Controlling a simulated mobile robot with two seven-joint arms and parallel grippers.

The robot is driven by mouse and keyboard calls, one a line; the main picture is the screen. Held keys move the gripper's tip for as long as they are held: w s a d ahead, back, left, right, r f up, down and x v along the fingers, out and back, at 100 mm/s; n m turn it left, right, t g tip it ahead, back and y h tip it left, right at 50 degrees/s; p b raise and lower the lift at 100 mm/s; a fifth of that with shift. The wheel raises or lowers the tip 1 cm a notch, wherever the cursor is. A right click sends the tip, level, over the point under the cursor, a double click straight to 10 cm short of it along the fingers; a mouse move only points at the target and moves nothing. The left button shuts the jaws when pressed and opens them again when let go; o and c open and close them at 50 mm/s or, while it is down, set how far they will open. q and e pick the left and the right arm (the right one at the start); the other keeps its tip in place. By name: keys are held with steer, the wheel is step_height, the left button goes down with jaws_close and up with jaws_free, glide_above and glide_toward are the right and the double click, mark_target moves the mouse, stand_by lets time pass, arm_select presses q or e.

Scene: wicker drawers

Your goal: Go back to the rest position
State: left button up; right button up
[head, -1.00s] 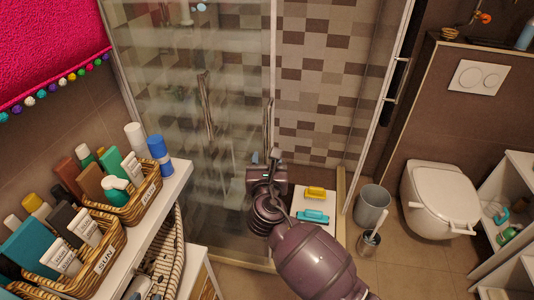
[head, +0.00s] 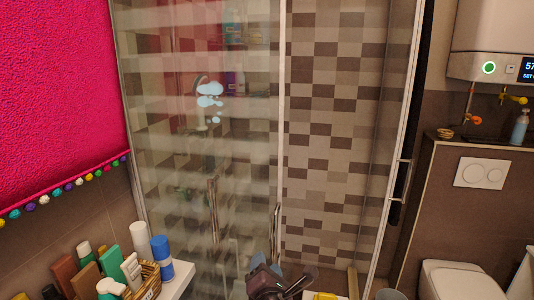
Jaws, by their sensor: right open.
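My right gripper (head: 289,260) shows at the bottom middle of the head view, dark purple with grey fingers spread apart. It is open and no object shows between its fingers. It is in front of the glass shower cabin (head: 215,150). Most of the right arm is cut off by the bottom edge. My left gripper is not in view.
A white shelf (head: 180,281) at the lower left holds a wicker basket (head: 149,280) and several bottles. A pink towel (head: 60,90) hangs above. The toilet (head: 455,281) stands at the lower right under a boiler (head: 490,45). A yellow item (head: 325,296) shows at the bottom edge.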

steer(key=s+d+f+m+g+y, duration=0.1)
steer(key=s+d+f+m, duration=0.3)
steer(key=d+m, duration=0.5)
steer(key=s+d+f+m+g, duration=0.1)
steer(key=s+d+f+m, duration=0.4)
steer(key=m, duration=0.7)
steer(key=s+d+f+m+g+h, duration=0.1)
steer(key=s+d+f+m, duration=0.1)
steer(key=s+d+f, duration=0.3)
steer(key=s+d+f+m+g+h, duration=0.2)
steer(key=s+d+f, duration=0.4)
steer(key=s+d, duration=0.3)
steer(key=s+m, duration=0.1)
steer(key=s, duration=0.3)
steer(key=shift+s+m+g, duration=0.3)
steer(key=shift+s, duration=0.1)
